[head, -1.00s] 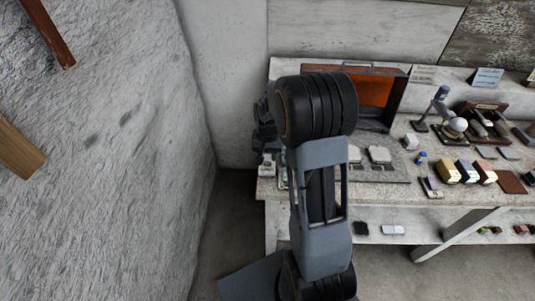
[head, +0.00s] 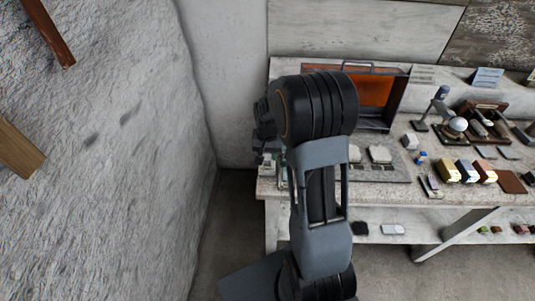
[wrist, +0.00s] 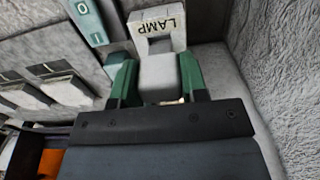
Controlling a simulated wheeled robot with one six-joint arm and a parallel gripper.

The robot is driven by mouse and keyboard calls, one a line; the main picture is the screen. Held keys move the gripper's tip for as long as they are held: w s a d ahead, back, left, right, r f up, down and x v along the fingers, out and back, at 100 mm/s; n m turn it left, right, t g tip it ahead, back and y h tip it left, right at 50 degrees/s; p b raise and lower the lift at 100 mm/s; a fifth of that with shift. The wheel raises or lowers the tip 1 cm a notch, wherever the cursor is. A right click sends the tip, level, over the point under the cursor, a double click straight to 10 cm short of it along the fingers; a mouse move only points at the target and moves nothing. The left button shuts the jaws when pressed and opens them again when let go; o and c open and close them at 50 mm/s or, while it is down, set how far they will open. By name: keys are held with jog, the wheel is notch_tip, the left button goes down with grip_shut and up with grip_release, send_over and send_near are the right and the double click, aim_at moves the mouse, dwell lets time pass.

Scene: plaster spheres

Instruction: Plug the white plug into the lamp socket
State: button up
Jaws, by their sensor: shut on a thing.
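In the wrist view the white plug (wrist: 158,76) sits between the green fingers of my gripper (wrist: 159,62), which is shut on it. The pale lamp socket block (wrist: 157,22), marked LAMP, is just beyond the plug, with a darker recess facing it. The plug lines up roughly with this recess. I cannot tell whether they touch, and any prongs are hidden. In the head view my gripper (head: 265,148) is at the left end of the bench, partly hidden by my arm.
A teal switch marked I and O (wrist: 88,20) stands left of the socket block. White blocks (wrist: 64,93) lie further left. In the head view an orange-brown panel (head: 372,92) stands behind on the bench (head: 400,192). A rough wall (head: 120,150) is close at left.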

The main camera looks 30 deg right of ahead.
aim_at(267, 160)
jog(key=shift+f+b, duration=1.2)
jog(key=shift+f, duration=0.4)
jog(key=o, duration=1)
jog(key=shift+r, duration=0.15)
jog(key=shift+r+p, duration=1.5)
jog(key=shift+r, duration=0.45)
jog(key=shift+r, duration=0.1)
jog(key=s+a+r+n+t, duration=0.1)
jog(key=s+a+r+n, duration=0.1)
jog(key=s+a+r, duration=0.1)
jog(key=s+a+r+n+t, duration=0.1)
jog(key=s+a+r+n, duration=0.1)
jog(key=s+r, duration=0.4)
jog(key=s+a+r+n+t, duration=0.1)
jog(key=s+a+r+t, duration=0.1)
jog(key=s+a+r, duration=0.2)
jog(key=shift+s+a+r+n, duration=0.1)
jog(key=shift+s+r+n, duration=0.2)
jog(key=shift+s, duration=0.45)
jog(key=shift+s+a+r+n, duration=0.1)
jog(key=shift+s+r, duration=0.3)
jog(key=shift+s, duration=0.35)
